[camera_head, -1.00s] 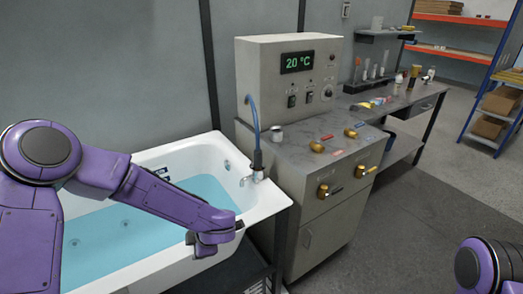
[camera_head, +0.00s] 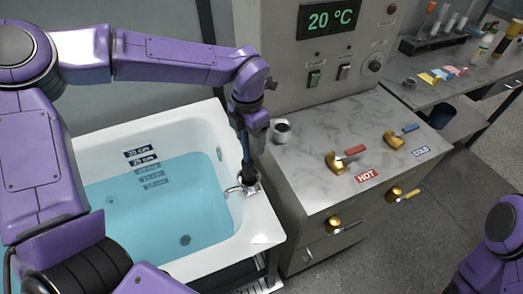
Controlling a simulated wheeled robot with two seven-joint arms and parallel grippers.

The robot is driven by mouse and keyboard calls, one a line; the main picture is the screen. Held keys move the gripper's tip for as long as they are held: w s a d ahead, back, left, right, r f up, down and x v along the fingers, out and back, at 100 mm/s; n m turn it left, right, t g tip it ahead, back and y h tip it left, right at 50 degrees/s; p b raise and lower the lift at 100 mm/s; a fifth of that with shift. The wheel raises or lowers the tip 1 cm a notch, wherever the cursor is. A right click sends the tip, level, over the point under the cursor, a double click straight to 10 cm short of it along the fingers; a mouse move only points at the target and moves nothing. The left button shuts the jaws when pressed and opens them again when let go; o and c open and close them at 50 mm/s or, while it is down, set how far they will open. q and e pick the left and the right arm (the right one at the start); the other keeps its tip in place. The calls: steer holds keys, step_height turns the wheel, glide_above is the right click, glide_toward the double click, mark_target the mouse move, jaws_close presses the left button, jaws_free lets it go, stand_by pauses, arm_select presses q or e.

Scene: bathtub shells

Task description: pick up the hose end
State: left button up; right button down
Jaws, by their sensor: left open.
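The upper hose is hidden behind the gripper and wrist. Of my right arm, only a purple link shows at the lower right; its gripper is out of view.
The white bathtub (camera_head: 262,222) holds blue water. To its right, a marble-topped cabinet (camera_head: 310,165) bears a metal cup (camera_head: 281,130) and brass valves with red and blue handles. A control box (camera_head: 300,65) reading 20 °C stands behind.

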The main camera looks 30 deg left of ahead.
mark_target(248, 164)
arm_select(q)
steer(key=f, duration=0.3)
steer(key=shift+s, duration=0.35)
steer(key=s, duration=0.1)
steer(key=s+f+p, duration=0.1)
steer(key=s, duration=0.1)
steer(key=shift+a+f+p, duration=0.15)
steer(key=shift+f+p, duration=0.2)
steer(key=shift+w+f+p, duration=0.1)
steer(key=shift+f+p, duration=0.2)
steer(key=shift+f, duration=0.55)
steer(key=w+f, duration=0.2)
steer(key=f, duration=0.1)
steer(key=shift+w, duration=0.2)
steer(key=shift+w+f, duration=0.25)
steer(key=shift+w, duration=0.05)
steer(key=shift+s, duration=0.1)
steer(key=shift+s+r, duration=0.25)
steer(key=shift+s, duration=0.1)
steer(key=c, duration=0.4)
steer(key=shift+s+r, duration=0.15)
steer(key=shift+s, duration=0.1)
steer(key=c, duration=0.5)
jaws_close()
steer(key=shift+w, duration=0.15)
arm_select(e)
steer(key=s+r, duration=0.2)
steer(key=shift+s+r, duration=0.2)
steer(key=shift+r, duration=0.1)
